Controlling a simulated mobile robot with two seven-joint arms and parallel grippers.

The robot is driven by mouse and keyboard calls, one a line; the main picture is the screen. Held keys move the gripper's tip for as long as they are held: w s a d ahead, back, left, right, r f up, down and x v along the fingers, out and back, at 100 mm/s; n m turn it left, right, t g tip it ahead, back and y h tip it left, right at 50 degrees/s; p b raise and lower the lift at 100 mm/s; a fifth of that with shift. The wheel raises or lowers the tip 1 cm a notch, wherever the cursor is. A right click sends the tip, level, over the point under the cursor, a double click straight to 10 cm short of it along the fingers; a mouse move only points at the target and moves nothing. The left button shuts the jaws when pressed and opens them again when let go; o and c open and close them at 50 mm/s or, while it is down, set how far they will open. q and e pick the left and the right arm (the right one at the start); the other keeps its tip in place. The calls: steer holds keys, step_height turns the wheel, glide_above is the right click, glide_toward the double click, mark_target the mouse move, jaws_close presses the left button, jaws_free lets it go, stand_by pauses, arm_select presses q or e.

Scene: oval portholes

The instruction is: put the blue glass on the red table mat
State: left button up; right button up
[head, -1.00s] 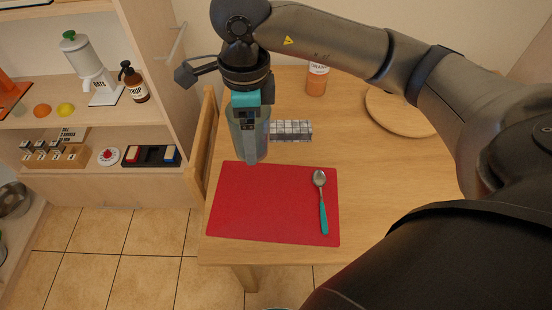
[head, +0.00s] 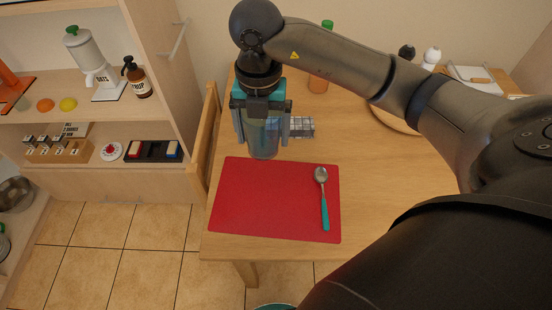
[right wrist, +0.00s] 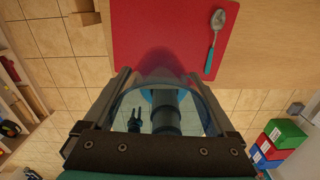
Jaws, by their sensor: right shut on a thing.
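My right gripper (head: 261,127) points down and is shut on the blue glass (head: 263,143), one finger on each side of it. The glass is clear, bluish and upright; its lower end shows at the far edge of the red table mat (head: 255,205) in the head view. I cannot tell its height above the table. In the right wrist view the glass (right wrist: 160,77) is between the fingers, and the mat (right wrist: 150,22) shows beyond it. My left gripper cannot be made out.
A spoon with a teal handle (head: 324,205) lies on the mat's right part. A grey tiled block (head: 301,127) lies behind the glass to the right. An orange bottle (head: 318,82) and a round wooden board (head: 385,112) are farther back. A chair (head: 205,135) stands at the table's left. The mat's left and middle are clear.

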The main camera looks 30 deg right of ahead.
step_height(320, 180, down, 16)
steer(key=b, duration=0.2)
steer(key=shift+b, duration=0.4)
steer(key=shift+f+b, duration=0.45)
steer(key=shift+f, duration=1.5)
steer(key=shift+f, duration=0.2)
steer(key=o, duration=1.3)
steer(key=shift+c, duration=0.2)
steer(key=shift+r, duration=0.1)
step_height(320, 180, up, 12)
steer(key=p, duration=0.2)
steer(key=shift+r, duration=0.15)
